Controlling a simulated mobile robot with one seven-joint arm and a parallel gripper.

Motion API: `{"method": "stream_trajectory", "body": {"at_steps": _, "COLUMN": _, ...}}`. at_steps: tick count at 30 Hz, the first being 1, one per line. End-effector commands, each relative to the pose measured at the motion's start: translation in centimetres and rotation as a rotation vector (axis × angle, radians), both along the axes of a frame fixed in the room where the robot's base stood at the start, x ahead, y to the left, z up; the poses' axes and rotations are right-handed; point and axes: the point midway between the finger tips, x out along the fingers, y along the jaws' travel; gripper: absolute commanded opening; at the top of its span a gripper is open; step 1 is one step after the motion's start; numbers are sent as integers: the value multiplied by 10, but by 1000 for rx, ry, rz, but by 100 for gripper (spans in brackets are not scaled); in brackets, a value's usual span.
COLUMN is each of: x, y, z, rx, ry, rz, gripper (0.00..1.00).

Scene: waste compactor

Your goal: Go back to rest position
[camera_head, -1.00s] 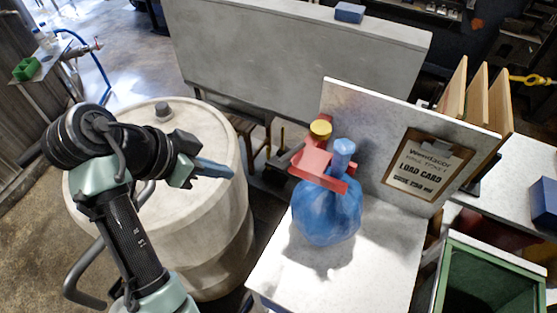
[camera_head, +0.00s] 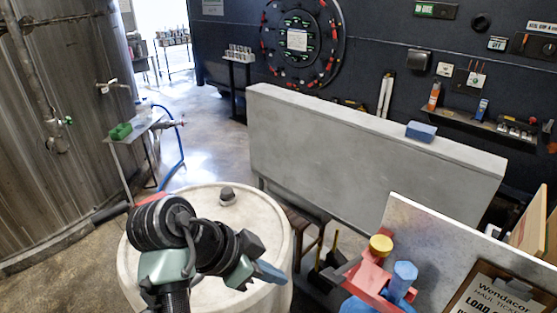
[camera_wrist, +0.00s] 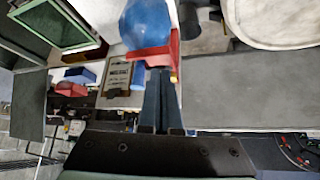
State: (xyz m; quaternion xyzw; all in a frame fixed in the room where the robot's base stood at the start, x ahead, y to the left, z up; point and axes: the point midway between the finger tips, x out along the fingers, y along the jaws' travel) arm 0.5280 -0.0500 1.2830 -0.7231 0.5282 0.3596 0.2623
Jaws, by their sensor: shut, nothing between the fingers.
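My gripper (camera_head: 270,272) is in the lower middle of the head view, over the pale round drum and left of the blue bag. Its blue-grey fingers are together with nothing between them; they also show in the wrist view (camera_wrist: 158,100). The blue bag (camera_head: 360,305) is at the bottom edge of the head view, mostly cut off, with its twisted neck in a red clamp (camera_head: 372,278) that has a yellow knob. The bag (camera_wrist: 150,24) and the red clamp also show in the wrist view, beyond the fingertips. The gripper appears apart from them.
The pale drum (camera_head: 205,200) stands under my arm. A long grey panel (camera_head: 360,150) with a blue block (camera_head: 421,131) on top stands behind. An upright board with a clipboard (camera_head: 500,293) is at right. Open floor lies at back left.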

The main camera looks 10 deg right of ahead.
Motion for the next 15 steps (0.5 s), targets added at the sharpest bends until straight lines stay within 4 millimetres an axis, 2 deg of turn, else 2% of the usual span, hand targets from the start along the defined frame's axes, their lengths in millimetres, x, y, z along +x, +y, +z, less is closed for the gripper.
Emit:
{"method": "stream_trajectory", "body": {"at_steps": 2, "x": 5, "y": -2, "z": 1, "rx": -1, "ry": -21, "rz": 25, "gripper": 0}}
{"method": "stream_trajectory", "body": {"at_steps": 5, "x": 28, "y": -6, "z": 15, "rx": -13, "ry": -132, "rz": 160, "gripper": 0}}
{"method": "stream_trajectory", "body": {"at_steps": 8, "x": 59, "y": -7, "z": 51, "rx": -72, "ry": -320, "rz": 366, "gripper": 0}}
{"method": "stream_trajectory", "body": {"at_steps": 10, "x": 75, "y": -4, "z": 90, "rx": -152, "ry": -482, "rz": 522, "gripper": 0}}
{"method": "stream_trajectory", "body": {"at_steps": 12, "x": 80, "y": 2, "z": 136, "rx": -260, "ry": -648, "rz": 658, "gripper": 0}}
{"method": "stream_trajectory", "body": {"at_steps": 14, "x": 73, "y": 8, "z": 180, "rx": -374, "ry": -793, "rz": 755, "gripper": 0}}
{"method": "stream_trajectory", "body": {"at_steps": 15, "x": 63, "y": 14, "z": 209, "rx": -458, "ry": -889, "rz": 809, "gripper": 0}}
